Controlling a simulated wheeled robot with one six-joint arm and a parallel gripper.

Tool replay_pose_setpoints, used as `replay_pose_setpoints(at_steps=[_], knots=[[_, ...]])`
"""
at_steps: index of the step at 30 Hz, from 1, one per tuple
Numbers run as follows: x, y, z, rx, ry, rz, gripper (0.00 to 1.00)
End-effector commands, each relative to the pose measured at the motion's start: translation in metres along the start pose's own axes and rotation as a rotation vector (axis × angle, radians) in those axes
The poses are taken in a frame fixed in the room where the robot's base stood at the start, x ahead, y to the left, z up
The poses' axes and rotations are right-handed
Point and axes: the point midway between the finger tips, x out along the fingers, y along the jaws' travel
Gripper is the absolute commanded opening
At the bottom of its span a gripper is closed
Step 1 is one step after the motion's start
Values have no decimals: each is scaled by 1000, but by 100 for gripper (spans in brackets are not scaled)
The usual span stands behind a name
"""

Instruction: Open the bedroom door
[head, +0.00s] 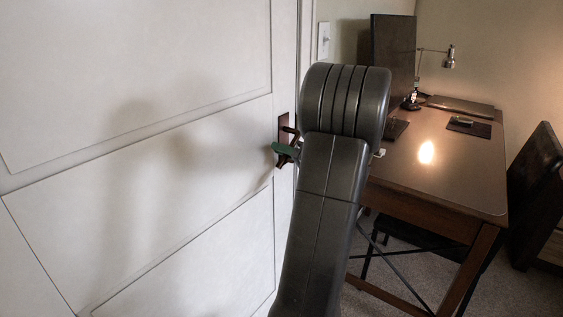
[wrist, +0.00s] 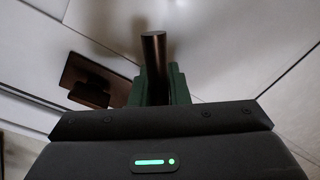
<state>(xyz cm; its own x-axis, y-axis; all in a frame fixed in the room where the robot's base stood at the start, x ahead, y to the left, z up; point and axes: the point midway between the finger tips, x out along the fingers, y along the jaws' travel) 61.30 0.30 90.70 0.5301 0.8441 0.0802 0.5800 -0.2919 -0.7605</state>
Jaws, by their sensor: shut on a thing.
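The white panelled bedroom door (head: 150,170) fills the left side of the head view, and its panels also fill much of the wrist view (wrist: 235,50). A dark handle (head: 290,130) with a brown backplate sits near the door's right edge. In the wrist view the handle's bar (wrist: 154,62) stands between the green fingers of my gripper (wrist: 158,88), and the backplate (wrist: 95,82) is to the left. In the head view my gripper (head: 285,151) is at the handle, shut on it. My arm hides part of the door edge. The door looks closed.
A brown desk (head: 440,150) stands to the right, with a monitor (head: 391,60), a lamp (head: 448,60) and a laptop (head: 462,107) on it. A dark chair (head: 537,190) is at the far right. A light switch (head: 323,40) is on the wall beside the door.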

Motion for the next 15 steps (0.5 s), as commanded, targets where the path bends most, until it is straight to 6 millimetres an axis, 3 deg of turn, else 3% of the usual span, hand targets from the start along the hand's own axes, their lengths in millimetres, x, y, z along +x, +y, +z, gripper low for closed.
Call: replay_pose_setpoints(at_steps=[15], knots=[[-1,6,1,-79,-9,1,0]])
